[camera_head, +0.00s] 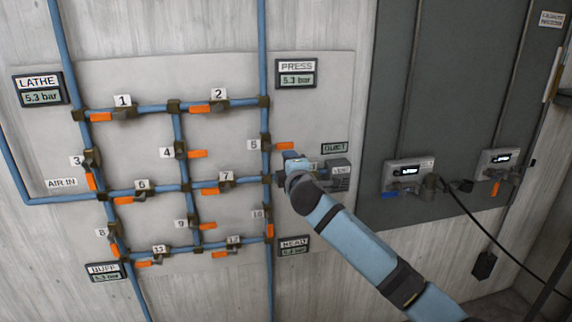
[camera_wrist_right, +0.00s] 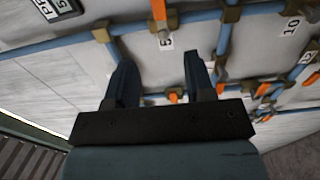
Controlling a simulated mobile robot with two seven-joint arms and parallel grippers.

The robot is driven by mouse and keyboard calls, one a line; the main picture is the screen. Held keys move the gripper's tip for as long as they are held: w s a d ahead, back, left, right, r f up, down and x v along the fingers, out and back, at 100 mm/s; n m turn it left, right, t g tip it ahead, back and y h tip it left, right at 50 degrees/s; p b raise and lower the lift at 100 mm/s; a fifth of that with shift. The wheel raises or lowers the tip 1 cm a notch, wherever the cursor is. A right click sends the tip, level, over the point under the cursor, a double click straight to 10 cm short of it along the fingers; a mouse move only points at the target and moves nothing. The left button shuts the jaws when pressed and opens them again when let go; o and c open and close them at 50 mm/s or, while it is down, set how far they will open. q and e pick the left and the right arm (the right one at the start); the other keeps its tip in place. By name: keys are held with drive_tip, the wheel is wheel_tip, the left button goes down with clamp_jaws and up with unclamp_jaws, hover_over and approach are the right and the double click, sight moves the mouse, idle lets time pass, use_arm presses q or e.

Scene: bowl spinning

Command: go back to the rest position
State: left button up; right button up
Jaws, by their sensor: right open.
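My right arm reaches in from the lower right of the head view. Its gripper (camera_head: 291,158) is at the pipe panel, just below the orange handle of valve 5 (camera_head: 284,146). In the right wrist view the two dark fingers of this gripper (camera_wrist_right: 160,62) stand well apart with nothing held between them. Valve 5's orange handle (camera_wrist_right: 158,10) and its number label (camera_wrist_right: 166,43) lie beyond the fingertips there. Whether the fingers touch the panel I cannot tell. My left gripper is in neither view.
Blue pipes with several orange-handled valves cover the pale panel (camera_head: 330,95). The PRESS gauge (camera_head: 297,74) is above my gripper, the HEAD gauge (camera_head: 293,245) below. A grey cabinet (camera_head: 450,70) with two readout boxes and a hanging black cable (camera_head: 490,235) stands right.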

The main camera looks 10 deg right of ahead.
drive_tip(key=s+f+m+g+y, duration=0.1)
drive_tip(key=s+f+m+g, duration=0.15)
drive_tip(key=s+f, duration=0.85)
drive_tip(key=s+f+m+g+y, duration=0.2)
drive_tip(key=s+f+m, duration=0.35)
drive_tip(key=f, duration=0.95)
drive_tip(key=s+d+f+m, duration=0.1)
drive_tip(key=s+f, duration=0.3)
drive_tip(key=s, duration=0.6)
drive_tip(key=s+d+f+m+g, duration=0.1)
drive_tip(key=s+f+m, duration=0.3)
drive_tip(key=s, duration=0.7)
drive_tip(key=s+d+f+m+g+p, duration=0.1)
drive_tip(key=s+f, duration=0.4)
drive_tip(key=s, duration=0.5)
drive_tip(key=shift+s+d+f+m, duration=0.2)
drive_tip(key=shift+d+f+m, duration=0.15)
drive_tip(key=shift+d+m, duration=0.35)
